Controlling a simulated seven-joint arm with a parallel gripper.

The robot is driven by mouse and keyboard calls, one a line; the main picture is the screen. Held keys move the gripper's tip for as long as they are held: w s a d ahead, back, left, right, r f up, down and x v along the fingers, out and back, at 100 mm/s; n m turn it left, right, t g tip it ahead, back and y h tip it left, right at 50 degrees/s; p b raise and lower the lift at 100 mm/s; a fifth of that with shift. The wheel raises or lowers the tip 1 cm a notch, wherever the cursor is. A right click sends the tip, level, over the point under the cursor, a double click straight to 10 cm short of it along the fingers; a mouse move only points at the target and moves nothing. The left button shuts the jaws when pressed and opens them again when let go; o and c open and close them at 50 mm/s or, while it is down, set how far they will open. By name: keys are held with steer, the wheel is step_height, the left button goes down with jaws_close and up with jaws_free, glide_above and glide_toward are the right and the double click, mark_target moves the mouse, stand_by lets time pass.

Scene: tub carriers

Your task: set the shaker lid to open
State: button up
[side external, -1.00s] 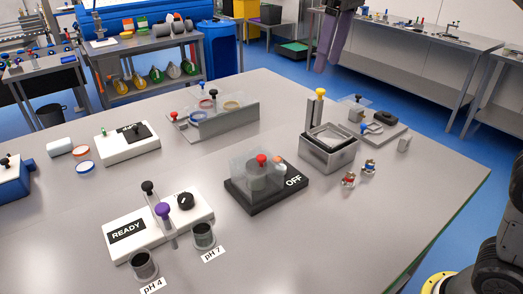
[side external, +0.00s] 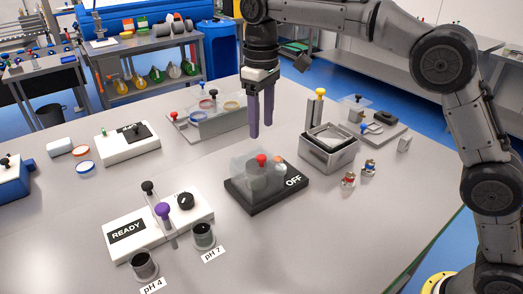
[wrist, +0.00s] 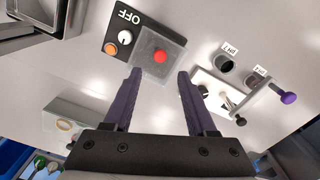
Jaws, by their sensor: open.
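The shaker (side external: 244,199) is a black base marked OFF in the middle of the table. Its lid (side external: 243,166) is a see-through box with a red knob (side external: 262,158), sitting down over a grey round vessel. In the wrist view the lid (wrist: 150,67) and red knob (wrist: 160,57) lie just beyond my fingertips. An orange button (wrist: 111,48) and a white dial (wrist: 125,37) sit beside the lid. My gripper (side external: 262,130) is open and empty, its purple fingers pointing down, above and behind the shaker. It touches nothing.
A white READY unit (side external: 158,228) with a purple-knobbed post and pH cups stands front left. A metal box (side external: 328,157) with a yellow-knobbed post stands to the right. A grey rack (side external: 230,121) with rings lies behind. Bare table lies left of the shaker.

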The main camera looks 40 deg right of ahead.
mark_target(261, 156)
step_height(261, 156, down, 8)
steer(key=shift+f, duration=0.1)
stand_by(0.4)
jaws_close()
stand_by(1.2)
